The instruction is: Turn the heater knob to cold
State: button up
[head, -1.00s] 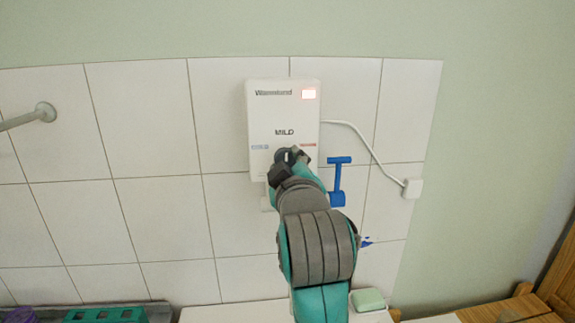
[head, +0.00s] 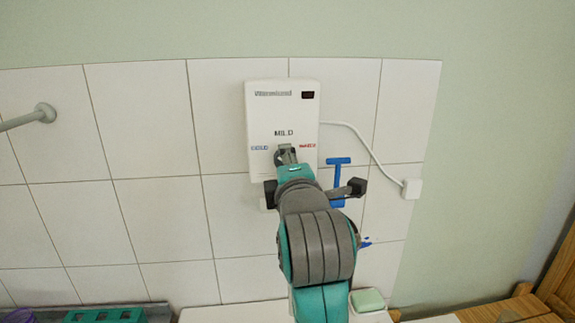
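The white water heater (head: 258,112) is on the tiled wall, with the word MILD in the middle, a blue label (head: 259,149) on the left and a red label (head: 307,146) on the right. Its small display (head: 308,95) is dark. A grey part that looks like the knob (head: 286,152) shows below MILD. Its lower part is hidden behind my gripper, and I cannot tell its exact setting. My gripper (head: 314,189) is open, in front of the heater's lower edge, with its dark fingertips spread wide to left and right. Nothing is between them.
A blue tap-like fitting (head: 339,172) is on the wall just right of my gripper, close to the right finger in the picture. A white cord (head: 362,140) runs from the heater to a socket (head: 411,188). Green soap (head: 368,300) lies below. A grey pipe (head: 42,113) is far left.

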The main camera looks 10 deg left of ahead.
jog(key=shift+n, duration=1)
jog(key=shift+f, duration=0.1)
jog(key=o, duration=1.1)
jog(key=shift+o, duration=0.2)
jog(key=v, duration=1.2)
jog(key=shift+s, duration=0.1)
